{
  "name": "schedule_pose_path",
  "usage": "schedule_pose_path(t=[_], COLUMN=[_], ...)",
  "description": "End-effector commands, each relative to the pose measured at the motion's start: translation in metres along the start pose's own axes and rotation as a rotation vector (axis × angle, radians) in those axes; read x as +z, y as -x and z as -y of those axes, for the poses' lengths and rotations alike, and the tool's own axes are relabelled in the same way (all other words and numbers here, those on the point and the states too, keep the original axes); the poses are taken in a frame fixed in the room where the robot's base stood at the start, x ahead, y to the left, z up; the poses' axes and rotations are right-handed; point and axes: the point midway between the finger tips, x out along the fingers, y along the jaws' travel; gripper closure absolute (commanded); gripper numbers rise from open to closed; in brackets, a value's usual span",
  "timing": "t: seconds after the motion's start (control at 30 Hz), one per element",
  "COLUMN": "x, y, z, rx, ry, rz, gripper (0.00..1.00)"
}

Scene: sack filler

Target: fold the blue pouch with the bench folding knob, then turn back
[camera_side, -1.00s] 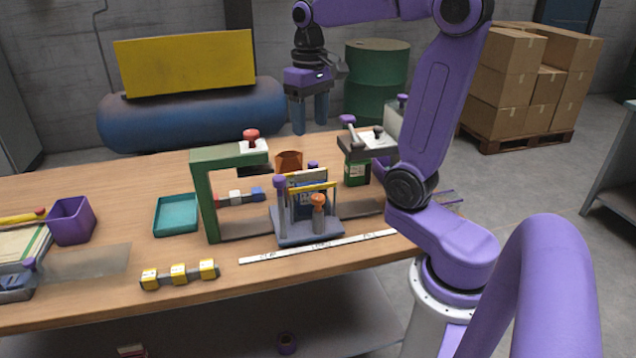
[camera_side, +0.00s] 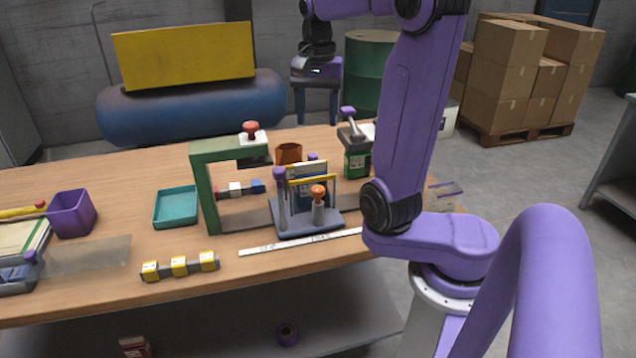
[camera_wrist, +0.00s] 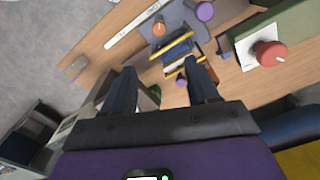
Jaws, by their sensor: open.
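The blue pouch (camera_side: 309,192) stands upright in a grey fixture (camera_side: 330,219) on the bench, between yellow-edged bars. The fixture hides part of it. An orange knob (camera_side: 318,190) on a grey post stands at the front of the fixture, and a red knob (camera_side: 251,128) tops the green press frame (camera_side: 204,200) to the left. I cannot tell from its look which one is the folding knob. My gripper (camera_side: 317,117) is open and empty, pointing down, above and behind the fixture. In the wrist view, the orange knob (camera_wrist: 159,28) and red knob (camera_wrist: 270,53) lie beyond my fingers (camera_wrist: 162,72).
A brown pouch-like container (camera_side: 288,152) and a green device with a lever (camera_side: 356,160) stand behind the fixture. A teal tray (camera_side: 176,208), purple bin (camera_side: 72,213), yellow blocks (camera_side: 180,266) and white ruler strip (camera_side: 300,242) lie around. Bench between bin and tray is clear.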

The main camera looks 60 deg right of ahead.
Motion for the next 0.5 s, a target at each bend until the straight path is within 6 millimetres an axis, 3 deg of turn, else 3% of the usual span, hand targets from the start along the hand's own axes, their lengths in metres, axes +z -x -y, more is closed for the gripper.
schedule_pose_path(t=[0.23,0.5], x=[0.001,0.002], y=[-0.012,-0.059], z=[-0.002,-0.002], rx=[0.002,0.004], ry=[-0.024,-0.022], rz=[0.002,0.006], gripper=[0.41,0.41])
